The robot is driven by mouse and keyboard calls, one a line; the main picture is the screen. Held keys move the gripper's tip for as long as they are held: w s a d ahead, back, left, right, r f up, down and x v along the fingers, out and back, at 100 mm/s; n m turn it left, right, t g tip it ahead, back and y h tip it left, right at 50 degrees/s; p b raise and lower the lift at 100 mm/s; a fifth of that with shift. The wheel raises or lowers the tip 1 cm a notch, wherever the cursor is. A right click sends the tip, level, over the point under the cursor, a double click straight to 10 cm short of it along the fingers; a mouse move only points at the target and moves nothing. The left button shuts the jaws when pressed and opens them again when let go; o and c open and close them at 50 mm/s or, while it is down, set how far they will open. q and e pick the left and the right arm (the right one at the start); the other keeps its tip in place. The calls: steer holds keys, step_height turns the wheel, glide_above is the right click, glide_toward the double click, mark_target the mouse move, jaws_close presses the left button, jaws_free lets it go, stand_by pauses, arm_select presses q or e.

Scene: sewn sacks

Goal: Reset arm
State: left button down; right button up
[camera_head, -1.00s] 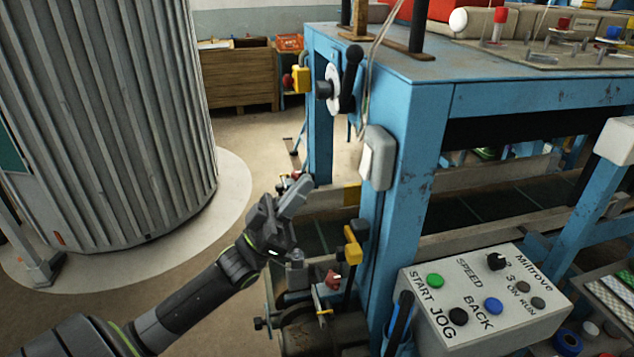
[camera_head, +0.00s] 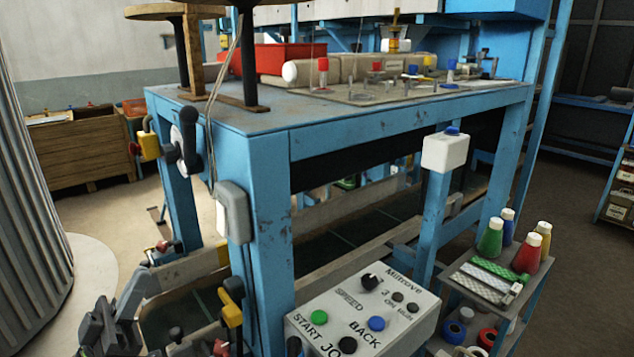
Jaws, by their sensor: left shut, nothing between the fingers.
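My left gripper (camera_head: 112,318) is at the lower left corner of the head view, dark grey, with its fingers together and empty. It is in front of the blue machine frame and left of the control box, apart from the box. Most of my left arm is below the picture edge. My right gripper is not in view. The control box (camera_head: 372,310) has a green START button (camera_head: 319,317), a blue button (camera_head: 376,323), black buttons and a black SPEED knob (camera_head: 370,281).
The blue frame (camera_head: 268,190) fills the middle, with a handwheel (camera_head: 186,142) on its left side. A small shelf (camera_head: 470,262) with several coloured bottles stands right. A ribbed grey cylinder (camera_head: 28,190) is at the left edge. Open floor (camera_head: 575,200) shows at right.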

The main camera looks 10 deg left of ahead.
arm_select(q)
step_height(320, 180, down, 22)
steer(key=d+n+g+y, duration=0.2)
steer(key=n+g+y, duration=0.5)
steer(key=y, duration=1)
steer(key=s+d+f+n+g+y, duration=0.1)
steer(key=s+f+g+y, duration=0.1)
steer(key=s+f+g, duration=0.55)
steer(key=s+f+n+g+y, duration=0.1)
steer(key=s+f+g, duration=0.3)
steer(key=s, duration=0.7)
step_height(320, 180, down, 25)
steer(key=a, duration=0.1)
steer(key=s+d+f+g, duration=0.1)
steer(key=s+f+g, duration=0.1)
steer(key=s+f, duration=1.3)
steer(key=shift+h, duration=0.4)
